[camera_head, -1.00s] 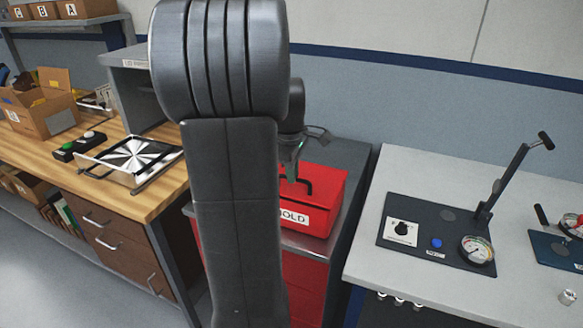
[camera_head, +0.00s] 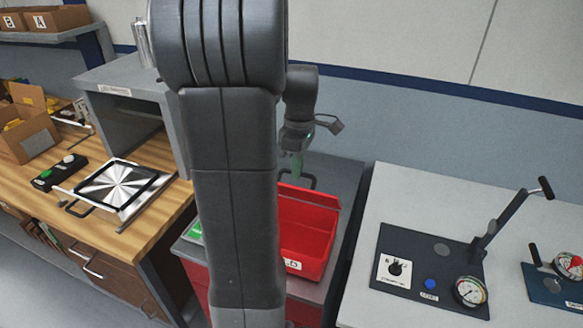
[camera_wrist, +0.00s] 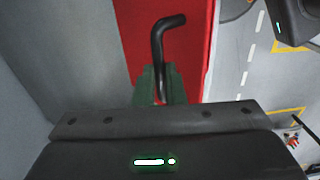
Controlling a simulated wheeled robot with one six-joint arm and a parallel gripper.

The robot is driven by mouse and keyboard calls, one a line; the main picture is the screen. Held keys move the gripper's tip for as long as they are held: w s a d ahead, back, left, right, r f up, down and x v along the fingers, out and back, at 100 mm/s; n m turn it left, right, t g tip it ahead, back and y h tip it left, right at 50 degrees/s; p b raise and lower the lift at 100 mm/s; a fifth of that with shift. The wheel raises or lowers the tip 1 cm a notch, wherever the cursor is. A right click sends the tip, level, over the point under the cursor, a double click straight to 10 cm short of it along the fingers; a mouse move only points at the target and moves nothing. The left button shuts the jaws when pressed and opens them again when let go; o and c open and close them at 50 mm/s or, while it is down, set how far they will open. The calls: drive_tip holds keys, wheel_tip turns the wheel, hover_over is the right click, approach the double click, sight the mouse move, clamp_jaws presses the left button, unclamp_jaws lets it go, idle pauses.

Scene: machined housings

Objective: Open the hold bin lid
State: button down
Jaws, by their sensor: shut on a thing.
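The red hold bin (camera_head: 320,262) stands on a grey-topped cabinet, partly hidden behind my arm. Its top is open and I see into its red inside. The lid (camera_head: 318,203) is swung up at the bin's back edge. My gripper (camera_head: 297,166) is shut on the lid's black handle (camera_head: 312,181), behind the raised lid. In the wrist view the green fingers (camera_wrist: 160,86) close around one leg of the bent black handle (camera_wrist: 163,32), with the red lid (camera_wrist: 190,60) beneath it.
A grey bench (camera_head: 400,185) at right bears a dark panel (camera_head: 410,255) with a knob, gauge and upright lever. A wooden bench at left holds a metal fixture (camera_head: 118,185) and a button box (camera_head: 60,172). A grey cabinet (camera_head: 120,75) stands behind it.

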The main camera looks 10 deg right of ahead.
drive_tip(key=w+d+f+g+y+p, duration=0.1)
drive_tip(key=w+d+g+y+p, duration=0.2)
drive_tip(key=w, duration=0.8)
drive_tip(key=shift+d+f+g+y, duration=0.35)
drive_tip(key=shift+d+g, duration=0.75)
drive_tip(key=shift+d, duration=1.2)
drive_tip(key=shift+w, duration=0.1)
drive_tip(key=c, duration=1.5)
unclamp_jaws()
drive_tip(key=shift+w, duration=0.1)
drive_tip(key=shift+r, duration=0.1)
drive_tip(key=shift+r, duration=0.1)
